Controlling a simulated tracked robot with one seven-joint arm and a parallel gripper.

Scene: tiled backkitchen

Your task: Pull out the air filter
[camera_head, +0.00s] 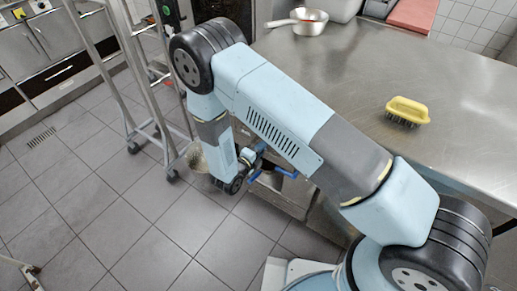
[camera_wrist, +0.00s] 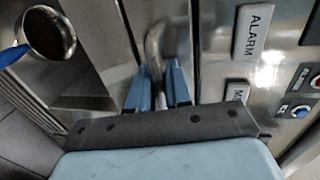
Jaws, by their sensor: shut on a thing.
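In the wrist view, the two blue fingers of my gripper (camera_wrist: 158,88) are closed around a bent metal handle (camera_wrist: 154,45). The handle stands in front of a bare steel front. No air filter can be told for certain in either view; whether this handle belongs to it I cannot tell. The black gripper body hides the lower part of the handle. In the head view, my arm reaches left and down beside the steel table, and its end is low near the table's side, too small to read the grip.
A steel panel with an ALARM plate (camera_wrist: 253,31) and buttons lies right of my gripper. A round metal thing (camera_wrist: 48,33) is at upper left. The steel table (camera_head: 340,75) holds a yellow brush (camera_head: 408,110) and a pan (camera_head: 309,22). A wheeled rack (camera_head: 137,75) stands left of my arm; tiled floor is free.

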